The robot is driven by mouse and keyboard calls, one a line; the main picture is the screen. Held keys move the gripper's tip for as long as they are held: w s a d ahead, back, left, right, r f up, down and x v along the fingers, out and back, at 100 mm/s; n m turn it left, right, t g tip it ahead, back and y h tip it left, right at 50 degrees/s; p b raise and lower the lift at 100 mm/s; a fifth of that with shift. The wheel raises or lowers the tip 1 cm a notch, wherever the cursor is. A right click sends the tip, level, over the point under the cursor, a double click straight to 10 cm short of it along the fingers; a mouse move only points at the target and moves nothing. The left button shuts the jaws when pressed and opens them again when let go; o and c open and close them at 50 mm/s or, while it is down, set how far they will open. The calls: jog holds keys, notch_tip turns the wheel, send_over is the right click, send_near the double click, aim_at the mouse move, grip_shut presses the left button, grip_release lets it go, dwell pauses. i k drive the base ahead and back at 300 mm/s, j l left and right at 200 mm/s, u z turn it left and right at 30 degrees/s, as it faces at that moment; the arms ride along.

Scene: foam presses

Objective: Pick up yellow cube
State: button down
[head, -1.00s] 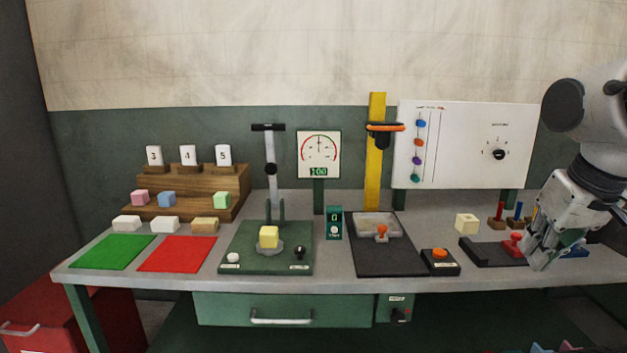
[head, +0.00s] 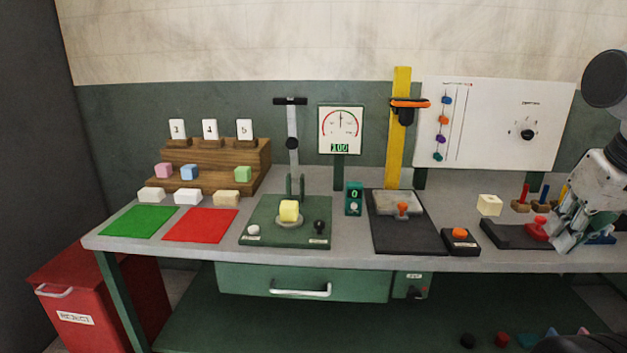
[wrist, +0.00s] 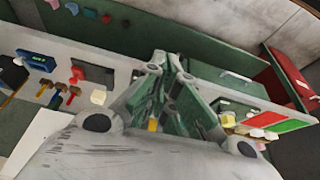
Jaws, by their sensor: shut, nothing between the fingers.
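The yellow cube (head: 289,211) sits on a round grey plate of the green press base, left of the middle of the bench in the head view. A pale cream cube (head: 489,205) lies far to its right. My gripper (head: 562,243) is at the right of the head view, well away from the yellow cube, close to a red knob (head: 537,231). In the wrist view the fingers of my gripper (wrist: 172,58) are together and empty.
A green mat (head: 139,222) and a red mat (head: 201,225) lie left of the press, with pale blocks behind them. The press column (head: 292,140) rises behind the cube. A yellow post (head: 401,130) and black base (head: 412,235) stand to its right. A red bin (head: 85,300) is at lower left.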

aim_at(288, 209)
jog(key=i+j, duration=0.15)
jog(key=j, duration=0.2)
jog(key=i+j, duration=0.15)
jog(key=j, duration=0.2)
jog(key=i+j, duration=0.15)
jog(key=j, duration=0.2)
jog(key=i+j, duration=0.15)
jog(key=j, duration=0.2)
jog(key=i+j+z, duration=0.1)
jog(key=j, duration=0.25)
